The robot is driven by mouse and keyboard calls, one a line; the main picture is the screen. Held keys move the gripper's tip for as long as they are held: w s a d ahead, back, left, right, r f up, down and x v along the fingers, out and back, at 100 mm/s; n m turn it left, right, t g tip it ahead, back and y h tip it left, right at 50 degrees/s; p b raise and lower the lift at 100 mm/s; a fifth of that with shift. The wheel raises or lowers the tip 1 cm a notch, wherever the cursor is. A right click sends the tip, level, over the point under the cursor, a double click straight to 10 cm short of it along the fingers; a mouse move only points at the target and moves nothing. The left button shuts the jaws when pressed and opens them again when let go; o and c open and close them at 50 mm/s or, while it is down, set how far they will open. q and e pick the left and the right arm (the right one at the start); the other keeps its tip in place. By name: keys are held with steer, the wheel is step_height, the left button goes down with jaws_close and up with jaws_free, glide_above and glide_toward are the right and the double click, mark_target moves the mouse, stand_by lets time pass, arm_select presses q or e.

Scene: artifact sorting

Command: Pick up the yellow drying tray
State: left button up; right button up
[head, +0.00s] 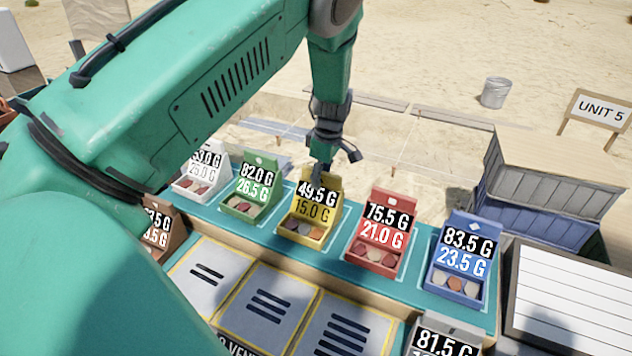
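The yellow drying tray (297,237) stands upright on the teal back shelf, in the middle of a row of coloured trays. Its raised back panel carries a label reading 49.5 G and 15.0 G, and a few round pieces show in its front. My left gripper (326,166) points down at the top edge of that back panel. One finger sticks out to the right, and the other part overlaps the panel's top. Whether the fingers touch or close on the panel cannot be told. My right gripper is not in view.
A green tray (238,208) and a white tray stand to the left; a red tray (374,254) and a blue tray (450,281) stand to the right. Marked grey pads (265,302) lie in front. A blue open crate (540,208) is at the right. My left arm covers the left side.

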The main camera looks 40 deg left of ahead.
arm_select(q)
steer(key=shift+w+f, duration=0.1)
steer(key=shift+f, duration=0.1)
steer(key=shift+r, duration=0.1)
jaws_close()
